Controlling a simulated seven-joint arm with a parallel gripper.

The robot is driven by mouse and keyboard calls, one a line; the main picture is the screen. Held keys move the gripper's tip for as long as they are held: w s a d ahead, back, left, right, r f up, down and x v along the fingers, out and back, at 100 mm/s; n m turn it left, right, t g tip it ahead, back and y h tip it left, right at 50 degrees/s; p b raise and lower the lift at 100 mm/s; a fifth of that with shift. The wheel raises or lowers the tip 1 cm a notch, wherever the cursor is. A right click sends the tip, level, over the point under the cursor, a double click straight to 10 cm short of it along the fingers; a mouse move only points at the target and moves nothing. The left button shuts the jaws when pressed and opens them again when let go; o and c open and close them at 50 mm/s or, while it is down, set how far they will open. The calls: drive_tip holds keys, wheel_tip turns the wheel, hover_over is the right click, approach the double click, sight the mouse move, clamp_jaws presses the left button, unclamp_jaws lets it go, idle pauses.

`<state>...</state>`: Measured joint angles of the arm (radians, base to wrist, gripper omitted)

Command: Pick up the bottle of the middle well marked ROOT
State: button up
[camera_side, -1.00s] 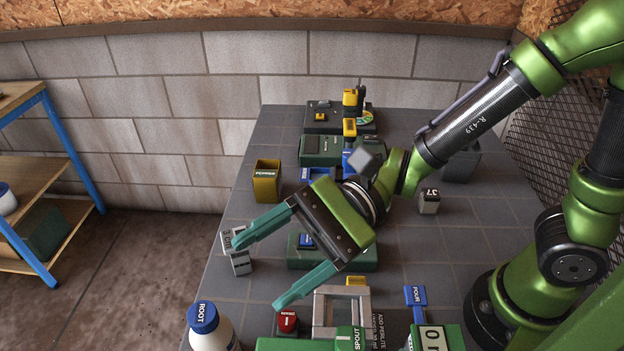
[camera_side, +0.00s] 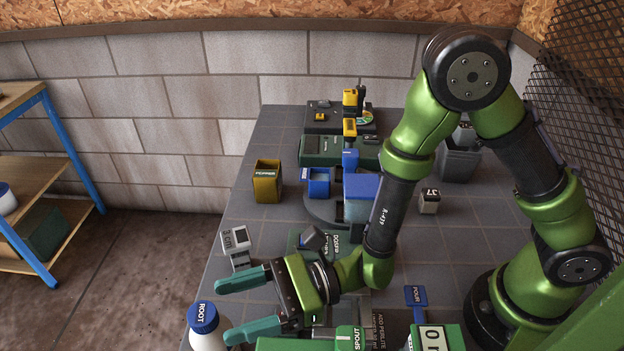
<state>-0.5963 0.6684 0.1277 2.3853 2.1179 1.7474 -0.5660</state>
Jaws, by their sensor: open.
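A white bottle (camera_side: 207,341) with a blue cap (camera_side: 203,317) marked ROOT stands at the table's front left corner; its lower part is cut off by the frame edge. My gripper (camera_side: 230,308) is open, its two teal fingers pointing left, one behind the bottle and one just right of its cap. From this angle I cannot tell whether the bottle lies between the fingers or whether a finger touches it. Nothing shows between the fingers except the table and floor. No well around the bottle is visible.
A green block marked SPOUT (camera_side: 349,338) stands at the front. A small grey display (camera_side: 236,241) is behind my gripper. A blue POUR lever (camera_side: 415,296) is to the right. A yellow bin (camera_side: 267,181) and a blue-topped device (camera_side: 360,187) stand farther back.

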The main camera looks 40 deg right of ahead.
sight(193, 320)
drive_tip(key=shift+x, duration=3.4)
drive_tip(key=shift+s, duration=0.1)
drive_tip(key=shift+r, duration=0.1)
clamp_jaws()
